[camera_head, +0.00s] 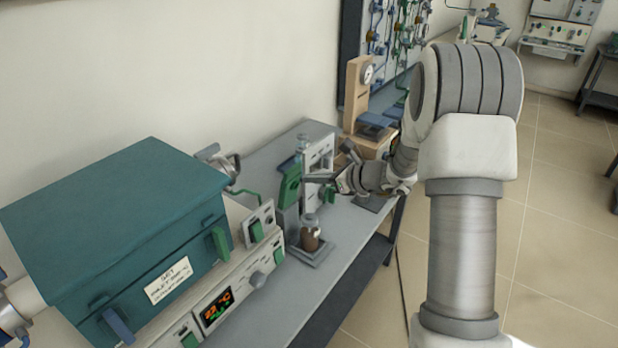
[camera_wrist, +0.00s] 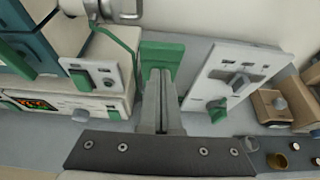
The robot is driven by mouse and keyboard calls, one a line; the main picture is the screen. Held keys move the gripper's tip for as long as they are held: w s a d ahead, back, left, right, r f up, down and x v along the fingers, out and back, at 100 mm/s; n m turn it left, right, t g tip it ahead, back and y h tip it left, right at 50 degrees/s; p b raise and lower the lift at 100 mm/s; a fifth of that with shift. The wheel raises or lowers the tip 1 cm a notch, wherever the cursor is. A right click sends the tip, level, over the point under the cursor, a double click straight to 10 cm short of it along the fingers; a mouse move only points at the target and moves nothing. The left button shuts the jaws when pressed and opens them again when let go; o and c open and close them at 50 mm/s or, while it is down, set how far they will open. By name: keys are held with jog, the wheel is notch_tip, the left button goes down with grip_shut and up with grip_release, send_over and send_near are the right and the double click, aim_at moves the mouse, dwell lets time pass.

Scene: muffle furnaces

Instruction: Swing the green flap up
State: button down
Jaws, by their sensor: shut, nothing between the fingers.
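The green flap (camera_head: 290,184) is a flat green panel on a grey upright stand on the bench, in the middle of the head view. In the wrist view the green flap (camera_wrist: 162,56) is straight ahead of the fingers.
A brown bottle (camera_head: 310,235) stands on a plate below the flap. A teal furnace (camera_head: 120,220) fills the left. A white box with a green knob (camera_wrist: 218,108) stands right of the flap. A wooden stand (camera_head: 357,90) is behind. Bare bench (camera_head: 345,240) lies in front.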

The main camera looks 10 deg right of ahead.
jog(key=v, duration=1)
jog(key=shift+r, duration=0.5)
jog(key=shift+s+d, duration=0.1)
jog(key=shift+s, duration=0.05)
jog(key=s+a+r+n+g+h, duration=0.1)
jog(key=s+a+r+n+g, duration=0.2)
jog(key=s+a+n, duration=0.35)
jog(key=s+a+r+n+g+h, duration=0.1)
jog(key=s+a+r+n+g, duration=0.2)
jog(key=s+n, duration=0.6)
jog(key=s+d+r+n+t+h, duration=0.1)
jog(key=s+d+n+h, duration=0.1)
jog(key=s+n, duration=0.3)
jog(key=s+d+r+n+t+h, duration=0.1)
jog(key=s+d+r+n+h, duration=0.1)
jog(key=s+n+h, duration=0.3)
jog(key=s+d+n, duration=0.1)
jog(key=s, duration=0.3)
